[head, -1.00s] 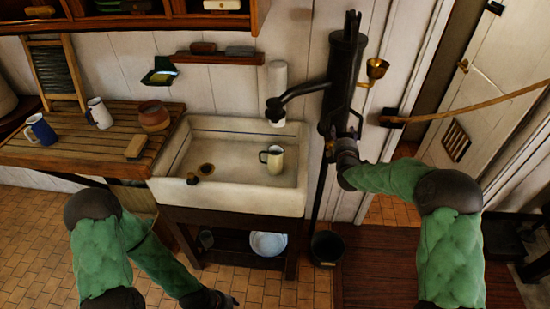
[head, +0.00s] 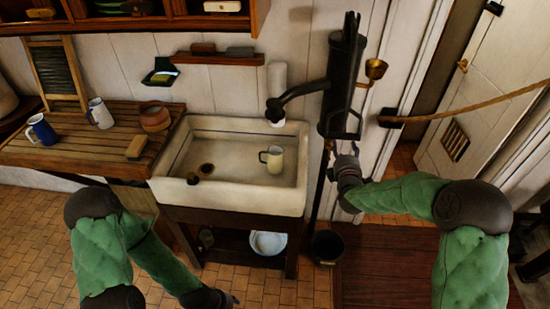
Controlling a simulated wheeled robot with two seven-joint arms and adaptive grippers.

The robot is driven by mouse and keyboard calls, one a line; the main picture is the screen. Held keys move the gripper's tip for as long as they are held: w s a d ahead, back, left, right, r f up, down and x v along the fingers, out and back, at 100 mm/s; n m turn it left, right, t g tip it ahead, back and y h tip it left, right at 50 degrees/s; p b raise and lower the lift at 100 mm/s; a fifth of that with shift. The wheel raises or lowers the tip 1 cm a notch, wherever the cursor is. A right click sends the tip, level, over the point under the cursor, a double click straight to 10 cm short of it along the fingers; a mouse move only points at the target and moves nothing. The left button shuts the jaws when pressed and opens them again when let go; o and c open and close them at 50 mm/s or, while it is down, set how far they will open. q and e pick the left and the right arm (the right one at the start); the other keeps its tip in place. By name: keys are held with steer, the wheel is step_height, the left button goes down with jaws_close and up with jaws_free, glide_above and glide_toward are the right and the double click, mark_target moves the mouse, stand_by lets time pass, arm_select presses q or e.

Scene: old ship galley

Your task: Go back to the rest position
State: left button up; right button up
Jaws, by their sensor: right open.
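My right gripper (head: 343,153) is open and empty, just below the lower end of the dark hand pump (head: 342,85). It appears apart from the pump's handle, though the small gap is hard to judge. My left gripper (head: 230,300) hangs low at the bottom edge of the head view, in front of the sink stand. Its fingers are dark and partly cut off, so its opening is unclear. A cream mug (head: 272,160) stands upright in the white sink (head: 230,200), under the pump's spout.
A wooden counter (head: 75,150) at left holds a blue mug, a white mug, a brown pot and a brush. A black bucket (head: 328,246) stands on the floor below my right gripper. A rope (head: 470,108) crosses the doorway at right.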

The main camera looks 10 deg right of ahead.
stand_by(0.4)
steer(key=s+a+f+m+g+y+b, duration=0.2)
steer(key=s+a+f+m, duration=0.15)
steer(key=f, duration=0.65)
steer(key=s+a+f+m+g+y+b, duration=0.1)
steer(key=s+a+f+m+g+b, duration=0.25)
steer(key=f, duration=0.65)
steer(key=s+a+f+m+g+y+b, duration=0.1)
steer(key=s+a+f+g+y, duration=0.1)
steer(key=s+a+f, duration=0.5)
steer(key=s+a+f+m+g+y+b, duration=0.1)
steer(key=s+a+f+m+g, duration=0.3)
steer(key=s+f, duration=0.5)
steer(key=s+a+f+m+g+y+b, duration=0.1)
steer(key=s+a+f+m+g+b, duration=0.3)
steer(key=s+f, duration=0.5)
steer(key=s+m, duration=0.1)
steer(key=s, duration=0.2)
steer(key=shift+s+f+m+y, duration=0.2)
steer(key=shift+f+m+y, duration=0.1)
steer(key=shift+m, duration=0.1)
